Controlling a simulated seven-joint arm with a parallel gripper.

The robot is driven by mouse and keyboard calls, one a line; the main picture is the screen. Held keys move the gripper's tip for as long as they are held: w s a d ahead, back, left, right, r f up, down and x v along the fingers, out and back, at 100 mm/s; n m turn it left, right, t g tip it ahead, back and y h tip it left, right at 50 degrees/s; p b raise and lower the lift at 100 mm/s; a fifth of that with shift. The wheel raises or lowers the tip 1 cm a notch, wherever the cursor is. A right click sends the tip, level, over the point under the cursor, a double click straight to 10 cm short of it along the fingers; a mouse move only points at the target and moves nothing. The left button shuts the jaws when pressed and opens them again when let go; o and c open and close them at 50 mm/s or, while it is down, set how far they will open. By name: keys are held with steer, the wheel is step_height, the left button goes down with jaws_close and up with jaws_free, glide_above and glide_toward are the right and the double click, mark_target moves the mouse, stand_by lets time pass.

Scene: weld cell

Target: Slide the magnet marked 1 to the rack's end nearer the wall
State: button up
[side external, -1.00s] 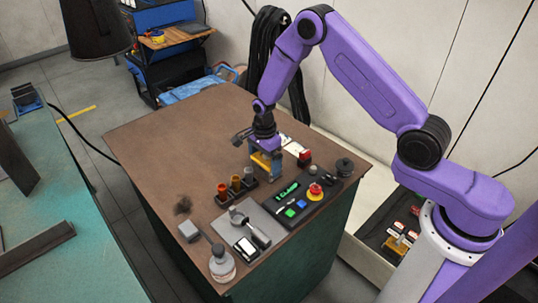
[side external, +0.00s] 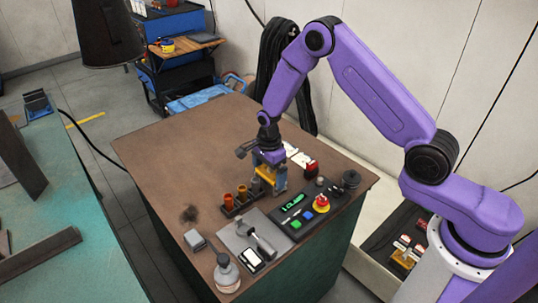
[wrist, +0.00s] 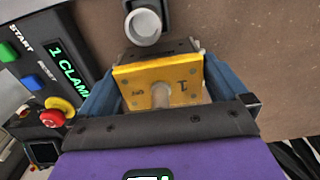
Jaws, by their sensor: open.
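The magnet marked 1 is a yellow block (wrist: 160,82) with a dark 1 on its face and a pale round post at its near side. In the side view the magnet (side external: 266,173) stands on the brown bench. My gripper (side external: 271,183) is lowered over it. In the wrist view its blue fingers lie on the magnet's left and right sides. The gripper is open; I cannot tell whether either finger touches. A dark strip shows behind the magnet, but whether it is the rack is unclear.
A red item (side external: 311,169) is right of my gripper. The bench (side external: 185,150) is clear toward the far left.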

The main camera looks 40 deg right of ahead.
step_height(320, 180, up, 17)
stand_by(0.4)
steer(key=s+a+r+n, duration=0.2)
steer(key=s+r+n, duration=0.1)
steer(key=s+n, duration=0.5)
steer(key=s+a+r+n, duration=0.2)
steer(key=s+r+n, duration=0.1)
steer(key=s+n, duration=0.5)
steer(key=s+d+n, duration=0.3)
steer(key=s+n, duration=0.4)
steer(key=s, duration=0.2)
steer(key=s+d+n, duration=0.3)
steer(key=s+n, duration=0.4)
steer(key=s, duration=0.3)
steer(key=shift+n, duration=0.3)
